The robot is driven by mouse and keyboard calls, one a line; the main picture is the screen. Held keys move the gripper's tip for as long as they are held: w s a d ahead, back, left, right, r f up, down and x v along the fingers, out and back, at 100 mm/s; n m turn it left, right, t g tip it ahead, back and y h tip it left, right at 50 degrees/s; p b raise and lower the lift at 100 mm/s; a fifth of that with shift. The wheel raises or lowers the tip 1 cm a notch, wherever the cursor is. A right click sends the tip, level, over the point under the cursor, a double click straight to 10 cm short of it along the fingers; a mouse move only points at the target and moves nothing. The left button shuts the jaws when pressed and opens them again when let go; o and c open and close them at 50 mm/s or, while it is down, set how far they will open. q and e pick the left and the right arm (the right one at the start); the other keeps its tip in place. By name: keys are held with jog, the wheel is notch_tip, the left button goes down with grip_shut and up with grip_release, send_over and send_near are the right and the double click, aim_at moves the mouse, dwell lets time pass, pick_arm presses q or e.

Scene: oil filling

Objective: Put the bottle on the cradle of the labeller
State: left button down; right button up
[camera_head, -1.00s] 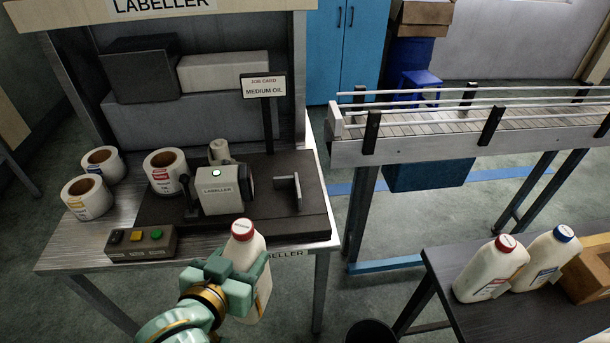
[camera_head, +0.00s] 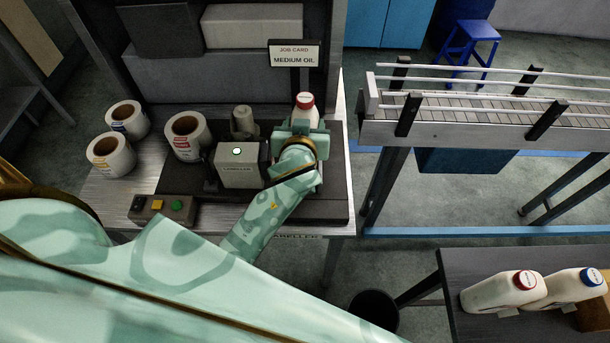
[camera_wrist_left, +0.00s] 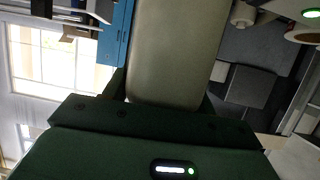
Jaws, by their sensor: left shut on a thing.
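The bottle (camera_head: 305,104) is white with a red cap and stands about upright at the right part of the labeller. My left gripper (camera_head: 298,130) is shut on it, with the arm reaching in from the lower left. The bottle fills the upper middle of the left wrist view (camera_wrist_left: 178,50). The labeller (camera_head: 240,165) is a grey box with a lit lamp on a dark base (camera_head: 325,209). The cradle is hidden behind my gripper and arm, so I cannot tell whether the bottle touches it. My right gripper is not in view.
Label rolls (camera_head: 187,137) stand left of the labeller, and a button box (camera_head: 163,208) is at the front edge. A job card sign (camera_head: 295,54) reading MEDIUM OIL rises behind the bottle. A conveyor (camera_head: 480,123) is at right. Two other bottles (camera_head: 502,292) lie on the dark table (camera_head: 470,262).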

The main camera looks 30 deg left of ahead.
pick_arm(q)
jog(key=shift+w+a+r+y, duration=0.15)
jog(key=shift+w+r+y, duration=0.15)
jog(key=shift+w+r, duration=0.4)
jog(key=shift+w+r+n, duration=0.1)
jog(key=shift+w+n, duration=0.05)
jog(key=shift+n, duration=0.15)
jog(key=shift+a+f+b, duration=0.1)
jog(key=shift+f+b, duration=0.5)
jog(key=shift+f, duration=4.35)
jog(key=shift+c, duration=2.4)
grip_release()
jog(key=shift+f, duration=0.1)
